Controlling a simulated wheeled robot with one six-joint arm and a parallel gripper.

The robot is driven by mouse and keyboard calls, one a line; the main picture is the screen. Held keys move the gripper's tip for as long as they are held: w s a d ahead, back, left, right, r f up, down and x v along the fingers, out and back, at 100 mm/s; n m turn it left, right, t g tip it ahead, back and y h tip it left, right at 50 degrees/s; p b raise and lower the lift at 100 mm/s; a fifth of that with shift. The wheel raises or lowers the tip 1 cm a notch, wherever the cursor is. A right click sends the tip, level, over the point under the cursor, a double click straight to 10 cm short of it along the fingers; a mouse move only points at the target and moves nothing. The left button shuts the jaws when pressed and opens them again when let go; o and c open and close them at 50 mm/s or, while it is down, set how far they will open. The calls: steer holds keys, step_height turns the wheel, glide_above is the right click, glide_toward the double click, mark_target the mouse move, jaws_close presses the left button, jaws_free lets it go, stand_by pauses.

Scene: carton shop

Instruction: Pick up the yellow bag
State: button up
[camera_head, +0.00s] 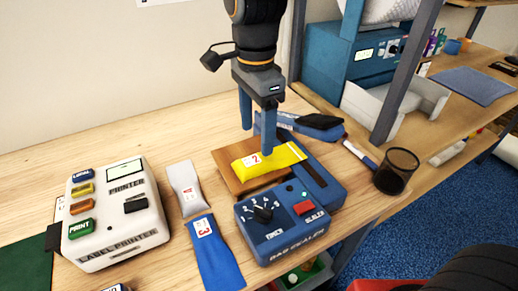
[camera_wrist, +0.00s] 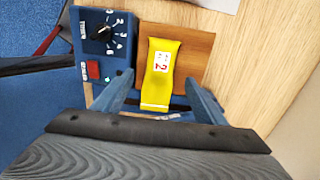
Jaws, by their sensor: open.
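The yellow bag (camera_head: 271,161) lies flat on a brown wooden board behind the blue bag sealer. It bears a white label with a red 2. It also shows in the wrist view (camera_wrist: 158,85), between and beyond my two fingers. My gripper (camera_head: 257,138) is open and empty, pointing down above the bag, with its blue fingers apart. In the wrist view my gripper (camera_wrist: 161,95) has one finger on each side of the bag's line. I cannot tell how high the fingertips are above it.
The blue bag sealer (camera_head: 279,234) stands in front of the wooden board (camera_head: 228,165). A grey bag (camera_head: 183,180) and a blue bag (camera_head: 216,262) lie to the left, beside the white label printer (camera_head: 112,222). A black mesh cup (camera_head: 396,171) stands at the right. A blue stapler-like tool (camera_head: 308,126) lies behind.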

mark_target(257, 159)
steer(key=shift+w+f, duration=0.15)
steer(key=shift+f, duration=0.1)
steer(key=shift+d+f+p, duration=0.1)
steer(key=shift+f+p, duration=0.85)
steer(key=shift+f, duration=2.65)
steer(key=c, duration=1.3)
steer(key=shift+r, duration=0.15)
